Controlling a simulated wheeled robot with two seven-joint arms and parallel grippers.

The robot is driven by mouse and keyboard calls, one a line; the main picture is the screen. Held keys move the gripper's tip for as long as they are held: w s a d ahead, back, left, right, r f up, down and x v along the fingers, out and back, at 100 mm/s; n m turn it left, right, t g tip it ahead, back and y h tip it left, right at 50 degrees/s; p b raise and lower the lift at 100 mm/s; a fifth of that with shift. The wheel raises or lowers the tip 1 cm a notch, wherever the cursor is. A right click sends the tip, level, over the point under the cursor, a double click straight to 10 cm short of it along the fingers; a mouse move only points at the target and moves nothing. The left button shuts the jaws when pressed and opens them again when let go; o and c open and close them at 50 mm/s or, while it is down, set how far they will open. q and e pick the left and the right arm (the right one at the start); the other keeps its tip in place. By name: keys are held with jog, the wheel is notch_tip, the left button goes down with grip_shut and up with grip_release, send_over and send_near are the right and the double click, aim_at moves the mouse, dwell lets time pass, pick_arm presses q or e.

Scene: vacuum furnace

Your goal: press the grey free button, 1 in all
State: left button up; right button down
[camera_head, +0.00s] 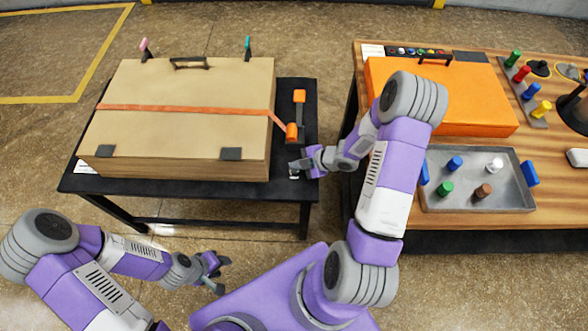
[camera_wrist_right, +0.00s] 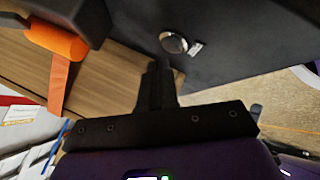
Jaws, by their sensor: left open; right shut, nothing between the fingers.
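The grey button (camera_wrist_right: 173,43) is a round, silver-grey disc on the black table surface, with a small white label beside it in the right wrist view. In the head view a small pale spot (camera_head: 294,174) at the right front of the black table looks like the same button, partly covered by my right gripper (camera_head: 298,165). My right gripper is shut and empty. In the right wrist view its fingertips (camera_wrist_right: 160,65) are close to the button; I cannot tell whether they touch it. My left gripper (camera_head: 222,274) is open and empty, in front of the black table.
A large tan case (camera_head: 185,130) with an orange strap (camera_head: 190,109) fills most of the black table (camera_head: 220,192). An orange-ended lever (camera_head: 299,97) stands to its right. The wooden table (camera_head: 500,228) at right holds an orange case (camera_head: 455,100) and a grey tray (camera_head: 475,205) with coloured pegs.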

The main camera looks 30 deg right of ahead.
aim_at(296, 171)
jog(key=shift+f, duration=0.4)
jog(key=shift+f+b, duration=0.35)
jog(key=shift+b, duration=0.15)
dwell(0.6)
jog(key=shift+r+p, duration=0.8)
notch_tip(296, 171, up, 5)
jog(key=p, duration=0.4)
jog(key=shift+r+p, duration=0.1)
jog(key=shift+p, duration=0.3)
dwell(0.3)
